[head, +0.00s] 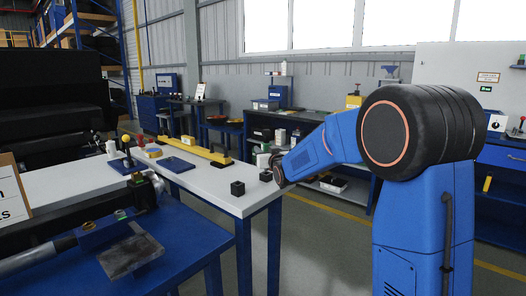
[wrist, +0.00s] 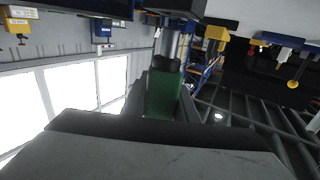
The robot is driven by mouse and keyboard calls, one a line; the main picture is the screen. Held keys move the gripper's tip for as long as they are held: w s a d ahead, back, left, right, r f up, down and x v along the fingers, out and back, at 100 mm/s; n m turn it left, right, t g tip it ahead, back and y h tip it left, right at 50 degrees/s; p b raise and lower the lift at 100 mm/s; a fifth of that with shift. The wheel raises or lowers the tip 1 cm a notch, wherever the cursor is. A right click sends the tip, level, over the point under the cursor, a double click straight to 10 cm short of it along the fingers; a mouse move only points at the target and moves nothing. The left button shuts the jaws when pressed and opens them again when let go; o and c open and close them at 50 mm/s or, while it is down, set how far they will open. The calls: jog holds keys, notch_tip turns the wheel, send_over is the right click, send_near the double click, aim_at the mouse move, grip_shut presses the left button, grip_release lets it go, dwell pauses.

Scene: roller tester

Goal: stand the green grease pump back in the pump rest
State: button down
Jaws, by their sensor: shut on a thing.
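My gripper (wrist: 163,98) is shut on the green grease pump (wrist: 165,92). In the wrist view the pump has a green body, a black collar and a bright metal end pointing away from the palm. In the head view my blue arm hides most of the gripper, near the right edge of the white-topped bench, and the pump cannot be made out there. A small black block with an opening on top (head: 237,188) stands on the bench left of my gripper. I cannot tell whether it is the pump rest.
The white bench top (head: 213,182) holds a long yellow bar (head: 194,149) and a blue plate (head: 177,165). A blue table (head: 168,245) with a metal plate stands in front on the left. White pieces (head: 262,160) stand close to my gripper. Bare bench lies around the black block.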

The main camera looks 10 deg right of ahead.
jog(key=shift+f, duration=1.8)
jog(key=c, duration=1.3)
grip_release()
jog(key=shift+c, duration=0.2)
jog(key=s+d+f+g, duration=0.1)
jog(key=s+f+g, duration=0.3)
jog(key=s, duration=1.6)
jog(key=s+d+f+g+h, duration=0.1)
jog(key=s+f+g, duration=0.3)
jog(key=s, duration=1.6)
jog(key=s+d+f+m+g, duration=0.1)
jog(key=s+d+f+g, duration=0.2)
jog(key=s, duration=1.7)
jog(key=shift+f+g+h, duration=0.4)
jog(key=shift+f+g, duration=0.15)
jog(key=shift+g, duration=0.45)
